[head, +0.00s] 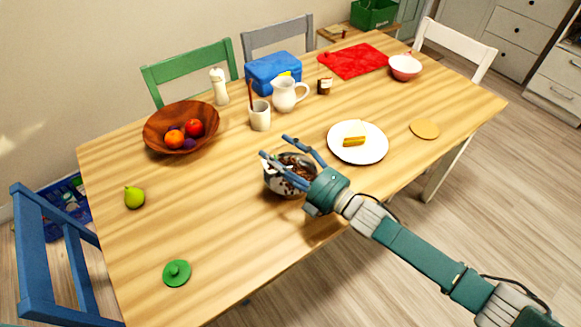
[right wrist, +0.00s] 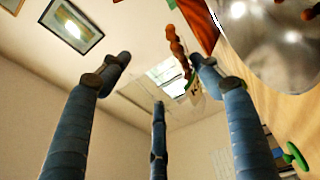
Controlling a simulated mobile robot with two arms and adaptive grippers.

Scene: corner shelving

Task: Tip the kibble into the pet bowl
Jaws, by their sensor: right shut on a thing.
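A shiny metal bowl (head: 279,187) with brown kibble (head: 296,164) in it stands near the table's front edge. In the right wrist view the shiny bowl (right wrist: 272,45) fills the upper right corner. My right gripper (head: 274,146) reaches over the bowl from the right, fingers pointing to the back left. Its fingers (right wrist: 160,80) look spread around a thing I cannot identify. A small white and green thing (right wrist: 196,94) shows between two of them, partly hidden, with a string of brown pieces (right wrist: 176,45) by it. My left gripper is out of view.
A white plate (head: 372,152) with cake stands to the right of the bowl. Behind are a white mug (head: 261,118), a jug (head: 287,97) and a wooden fruit bowl (head: 160,137). A pear (head: 134,197) and a green lid (head: 177,272) lie left, with bare table between.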

